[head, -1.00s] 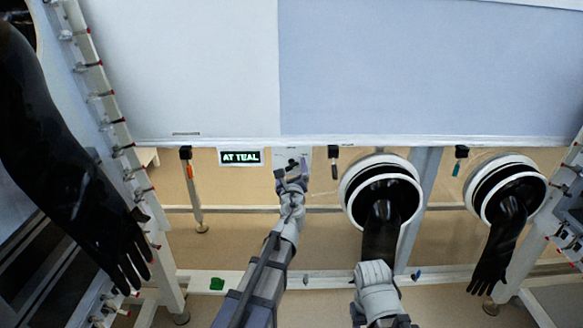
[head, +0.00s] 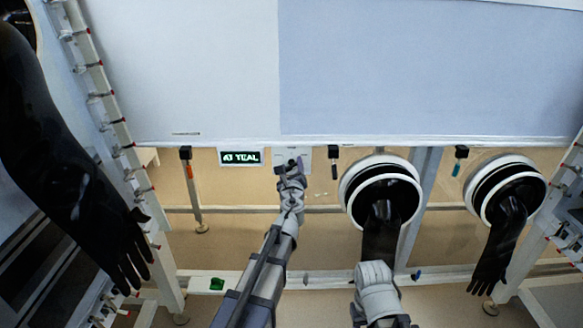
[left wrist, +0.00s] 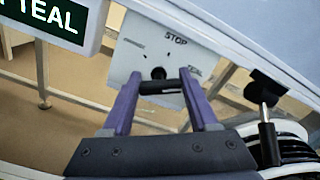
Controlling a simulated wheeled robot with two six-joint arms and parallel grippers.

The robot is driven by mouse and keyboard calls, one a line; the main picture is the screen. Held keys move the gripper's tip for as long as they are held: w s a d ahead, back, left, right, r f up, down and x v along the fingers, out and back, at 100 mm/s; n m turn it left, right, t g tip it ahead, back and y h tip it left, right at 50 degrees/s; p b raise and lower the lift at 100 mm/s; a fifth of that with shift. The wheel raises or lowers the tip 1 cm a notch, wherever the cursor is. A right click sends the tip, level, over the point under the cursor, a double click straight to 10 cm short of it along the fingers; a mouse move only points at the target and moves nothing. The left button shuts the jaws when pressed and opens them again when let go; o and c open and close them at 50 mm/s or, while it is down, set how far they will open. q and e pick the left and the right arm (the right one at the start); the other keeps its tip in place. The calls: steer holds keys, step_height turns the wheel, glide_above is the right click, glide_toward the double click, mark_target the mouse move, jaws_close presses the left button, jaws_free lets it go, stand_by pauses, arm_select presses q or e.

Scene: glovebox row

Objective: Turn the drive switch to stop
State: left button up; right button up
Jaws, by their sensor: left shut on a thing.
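The drive switch panel (left wrist: 165,50) is a light plate under the cabinet edge, marked STOP at its top and TEAL at its right. It also shows in the head view (head: 305,154). The black switch handle (left wrist: 160,87) lies crosswise between the purple fingers of my left gripper (left wrist: 165,88), which is shut on it. In the head view my left gripper (head: 290,167) covers most of the panel. A sign (head: 241,157) left of the panel shows TEAL. My right gripper (head: 376,278) is low in front of a hanging black glove; its fingers cannot be made out.
Two round glove ports (head: 348,192) (head: 543,184) with black gloves are right of the panel. A large black glove (head: 65,180) hangs at the left. Small hanging tools (head: 187,165) (head: 334,160) flank the panel, and a rail (head: 320,280) runs low across.

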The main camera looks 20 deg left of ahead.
arm_select(q)
steer(key=c, duration=0.3)
steer(key=shift+a+n, duration=0.1)
steer(key=shift+n, duration=2.7)
steer(key=o, duration=1.4)
steer(key=shift+s, duration=0.15)
